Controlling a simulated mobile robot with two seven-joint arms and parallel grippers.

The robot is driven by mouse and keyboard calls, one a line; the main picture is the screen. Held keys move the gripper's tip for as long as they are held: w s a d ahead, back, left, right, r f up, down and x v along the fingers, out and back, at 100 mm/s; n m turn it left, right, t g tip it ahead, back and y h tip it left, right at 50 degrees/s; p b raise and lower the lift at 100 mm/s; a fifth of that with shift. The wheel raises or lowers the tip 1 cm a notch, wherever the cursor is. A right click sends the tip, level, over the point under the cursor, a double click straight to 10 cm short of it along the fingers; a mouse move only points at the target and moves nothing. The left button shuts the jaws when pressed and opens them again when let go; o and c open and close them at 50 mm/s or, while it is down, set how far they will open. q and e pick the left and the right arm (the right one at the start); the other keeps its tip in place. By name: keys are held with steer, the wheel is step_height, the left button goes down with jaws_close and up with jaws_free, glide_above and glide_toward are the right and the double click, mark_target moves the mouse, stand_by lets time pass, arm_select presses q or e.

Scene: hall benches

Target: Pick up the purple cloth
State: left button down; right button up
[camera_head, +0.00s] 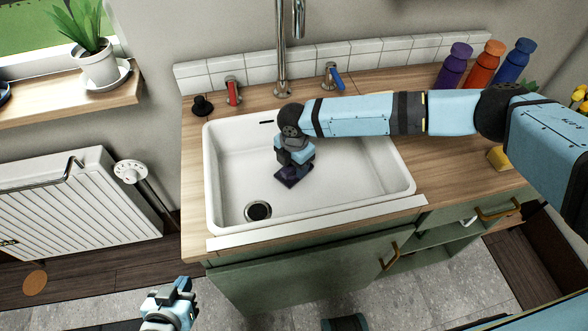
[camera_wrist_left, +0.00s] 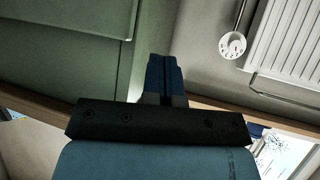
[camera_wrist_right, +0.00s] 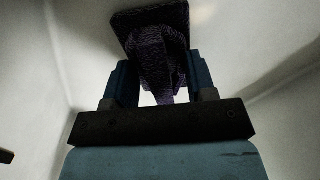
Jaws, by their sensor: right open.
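The purple cloth (camera_head: 291,179) lies in the white sink (camera_head: 235,160), mostly hidden in the head view by my right gripper (camera_head: 294,161), which points down over it. In the right wrist view the dark purple cloth (camera_wrist_right: 150,24) shows a flat part and a raised fold. The fold stands between the two spread fingers of my right gripper (camera_wrist_right: 161,82), which is open around it. My left gripper (camera_head: 183,287) is low in front of the counter, away from the sink. Its fingers are together with nothing between them in the left wrist view (camera_wrist_left: 164,75).
The tap (camera_head: 282,50) stands behind the sink, with red (camera_head: 233,91) and blue (camera_head: 334,77) handles. Purple (camera_head: 454,66), orange (camera_head: 484,66) and blue (camera_head: 513,62) bottles stand at the back right. A yellow block (camera_head: 499,158) lies on the right counter. The sink's front left is clear around the drain (camera_head: 257,211).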

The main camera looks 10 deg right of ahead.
jaws_close()
